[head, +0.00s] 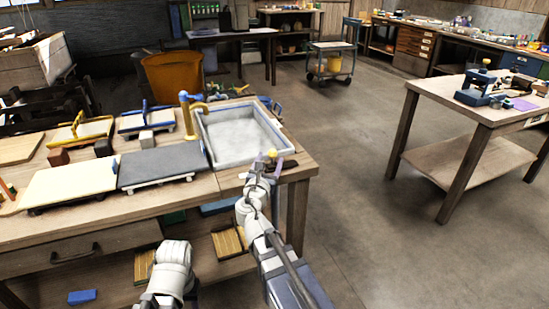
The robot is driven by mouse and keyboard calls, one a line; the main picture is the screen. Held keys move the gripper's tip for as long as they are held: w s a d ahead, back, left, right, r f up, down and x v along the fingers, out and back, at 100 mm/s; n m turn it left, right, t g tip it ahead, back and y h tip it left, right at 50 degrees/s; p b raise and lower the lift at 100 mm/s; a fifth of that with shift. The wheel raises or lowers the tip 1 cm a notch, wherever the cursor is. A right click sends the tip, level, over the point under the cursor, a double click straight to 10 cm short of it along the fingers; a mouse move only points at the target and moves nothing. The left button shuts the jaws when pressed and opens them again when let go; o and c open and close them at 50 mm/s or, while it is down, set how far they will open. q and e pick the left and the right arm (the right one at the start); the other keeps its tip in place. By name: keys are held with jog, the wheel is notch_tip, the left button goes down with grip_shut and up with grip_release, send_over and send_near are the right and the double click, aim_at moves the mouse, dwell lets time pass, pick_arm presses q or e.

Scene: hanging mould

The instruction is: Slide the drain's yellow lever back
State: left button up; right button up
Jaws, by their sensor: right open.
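The grey vat (243,136), with pale contents, sits at the right end of the wooden bench. A small yellow knob (271,153), which looks like the drain's lever, shows at the vat's near right corner. My right gripper (262,160) is open right at this knob, with its fingers partly hidden by the wrist. I cannot tell whether it touches the knob. The drain's body is mostly hidden behind the gripper. My left arm shows at the bottom, below the bench top, and its gripper is not visible.
The bench (300,168) also holds a grey felt board (160,164), a cream board (72,184) and a yellow-and-blue tap (187,110) beside the vat. A side table (425,88) with a blue press (480,88) stands at right. Open floor lies between.

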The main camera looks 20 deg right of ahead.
jog(key=shift+x, duration=3.95)
grip_shut()
